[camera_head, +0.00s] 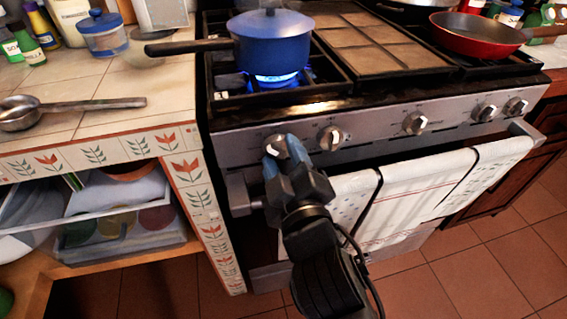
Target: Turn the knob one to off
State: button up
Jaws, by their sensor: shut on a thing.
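The stove's front panel (370,130) carries a row of silver knobs. The leftmost knob (276,141) is partly hidden behind my fingertips. My gripper (284,150), with blue fingers, is at that knob from the front and is shut on it. A second knob (331,138) is just to its right. A blue flame (276,78) burns at the left front burner, under a blue lidded pot (270,42). The exact angle of the gripped knob is hard to read.
The oven handle (522,130) and hanging towels (405,200) lie below the panel, close to my arm. The pot's dark handle (188,47) reaches left over the tiled counter (110,120). A red pan (478,34) sits on the right. Open tiled floor (480,260) is at lower right.

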jog(key=m+b, duration=0.1)
jog(key=m, duration=0.2)
jog(key=m+b, duration=0.1)
jog(key=m, duration=0.2)
jog(key=m+b, duration=0.2)
jog(key=m, duration=0.1)
jog(key=shift+a+f, duration=0.1)
jog(key=shift+f, duration=0.15)
jog(key=shift+m, duration=0.3)
jog(key=o, duration=1)
jog(key=shift+r, duration=0.1)
jog(key=shift+s, duration=0.1)
jog(key=shift+v, duration=3.85)
